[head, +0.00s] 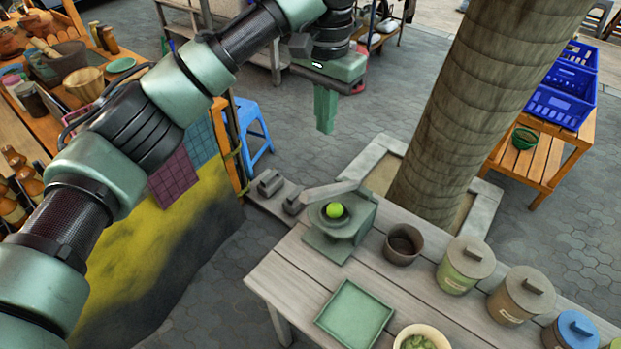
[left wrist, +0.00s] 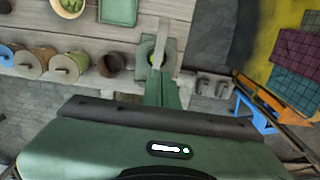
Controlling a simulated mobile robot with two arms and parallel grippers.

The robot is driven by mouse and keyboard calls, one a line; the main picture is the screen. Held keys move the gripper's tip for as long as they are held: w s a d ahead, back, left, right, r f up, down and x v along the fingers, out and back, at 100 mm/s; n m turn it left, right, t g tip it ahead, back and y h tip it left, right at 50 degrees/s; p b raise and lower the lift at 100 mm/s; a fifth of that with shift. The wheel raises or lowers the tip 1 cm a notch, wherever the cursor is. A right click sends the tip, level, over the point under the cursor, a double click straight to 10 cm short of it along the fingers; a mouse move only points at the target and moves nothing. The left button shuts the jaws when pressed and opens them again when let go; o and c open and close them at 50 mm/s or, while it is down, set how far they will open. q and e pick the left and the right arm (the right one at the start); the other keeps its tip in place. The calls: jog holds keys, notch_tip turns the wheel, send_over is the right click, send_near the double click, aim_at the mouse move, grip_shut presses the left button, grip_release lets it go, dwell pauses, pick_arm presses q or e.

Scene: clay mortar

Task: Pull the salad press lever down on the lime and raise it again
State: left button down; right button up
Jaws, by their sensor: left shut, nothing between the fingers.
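The grey-green salad press (head: 338,240) stands on the left end of the grey wooden table. A bright green lime (head: 335,211) sits in its cup. The press's pale lever (head: 331,192) runs across just behind the lime, and its right end looks raised in the head view. In the left wrist view the lever (left wrist: 162,42) points along the picture's height, with the lime (left wrist: 155,60) partly hidden beside it. My left gripper (head: 325,131) is shut and empty, pointing down, in the air above and behind the press, apart from it. My right gripper is out of view.
A brown cup (head: 403,244), lidded jars (head: 466,265), a green square tray (head: 354,315) and a pale bowl (head: 421,338) stand on the table (head: 283,274). A thick tree trunk (head: 470,100) rises behind it. A blue stool (head: 250,125) stands at left.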

pick_arm(q)
jog(key=p, duration=0.4)
send_over(316, 189)
notch_tip(316, 189, down, 12)
jog(key=shift+w+d+f, duration=0.1)
jog(key=shift+s+a+f, duration=0.2)
jog(key=shift+s+f, duration=0.05)
jog(key=shift+f, duration=0.25)
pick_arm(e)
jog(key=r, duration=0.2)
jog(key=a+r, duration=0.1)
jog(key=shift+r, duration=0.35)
pick_arm(q)
jog(key=shift+f, duration=0.1)
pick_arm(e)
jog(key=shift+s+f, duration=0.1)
